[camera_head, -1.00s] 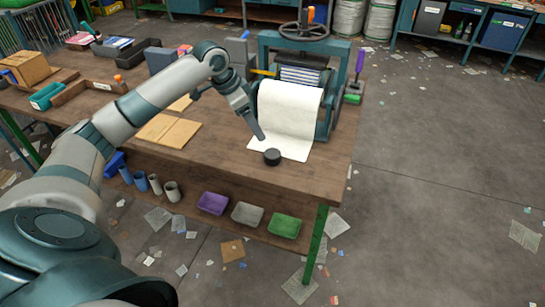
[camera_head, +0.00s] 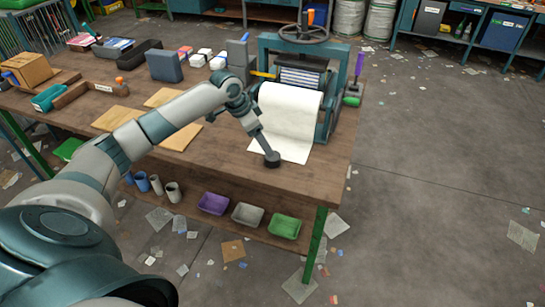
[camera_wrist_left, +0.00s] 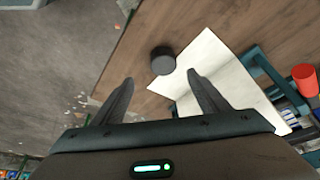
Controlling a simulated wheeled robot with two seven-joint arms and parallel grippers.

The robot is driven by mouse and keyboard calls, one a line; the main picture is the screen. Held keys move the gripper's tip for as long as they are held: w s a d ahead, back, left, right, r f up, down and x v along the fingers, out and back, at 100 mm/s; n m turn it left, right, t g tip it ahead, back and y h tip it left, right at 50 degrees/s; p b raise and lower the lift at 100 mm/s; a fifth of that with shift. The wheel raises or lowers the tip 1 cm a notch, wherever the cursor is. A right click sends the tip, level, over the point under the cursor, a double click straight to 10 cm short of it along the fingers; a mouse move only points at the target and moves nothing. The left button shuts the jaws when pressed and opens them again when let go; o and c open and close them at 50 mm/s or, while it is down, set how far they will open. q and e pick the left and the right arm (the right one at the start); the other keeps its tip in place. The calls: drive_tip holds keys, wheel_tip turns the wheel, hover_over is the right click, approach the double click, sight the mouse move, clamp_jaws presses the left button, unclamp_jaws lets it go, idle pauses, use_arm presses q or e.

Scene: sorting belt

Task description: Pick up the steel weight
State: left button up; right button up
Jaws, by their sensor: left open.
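The steel weight is a short dark cylinder (camera_head: 273,161) standing on the wooden bench near its front right edge, beside the lower corner of the white paper sheet (camera_head: 290,112). My left gripper (camera_head: 266,150) reaches down to it from the upper left and overlaps it in the head view, so contact cannot be told there. In the left wrist view the two fingers (camera_wrist_left: 160,77) are apart with nothing between them. There the weight (camera_wrist_left: 162,60) lies just past the fingertips, roughly centred between them. My right gripper is not in view.
A teal press with a handwheel (camera_head: 304,33) stands behind the sheet. Flat tan boards (camera_head: 118,118) lie further left on the bench (camera_head: 225,165). Purple, grey and green trays (camera_head: 285,227) sit on the shelf below. The bench around the weight's front side is clear.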

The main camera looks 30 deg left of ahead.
use_arm(q)
hover_over(267, 158)
drive_tip(key=shift+s+f+p, duration=0.2)
drive_tip(key=shift+f+p, duration=0.25)
drive_tip(key=shift+f, duration=1.7)
drive_tip(key=shift+w+f+p, duration=0.2)
drive_tip(key=shift+f+p, duration=0.15)
drive_tip(key=shift+a+p+x, duration=0.1)
drive_tip(key=shift+p+x, duration=0.3)
drive_tip(key=shift+x, duration=0.7)
drive_tip(key=shift+a+p+x, duration=0.15)
drive_tip(key=shift+p+x, duration=0.2)
drive_tip(key=shift+x, duration=0.75)
drive_tip(key=shift+w, duration=0.1)
drive_tip(key=c, duration=1.7)
drive_tip(key=shift+o, duration=0.2)
drive_tip(key=shift+r, duration=0.15)
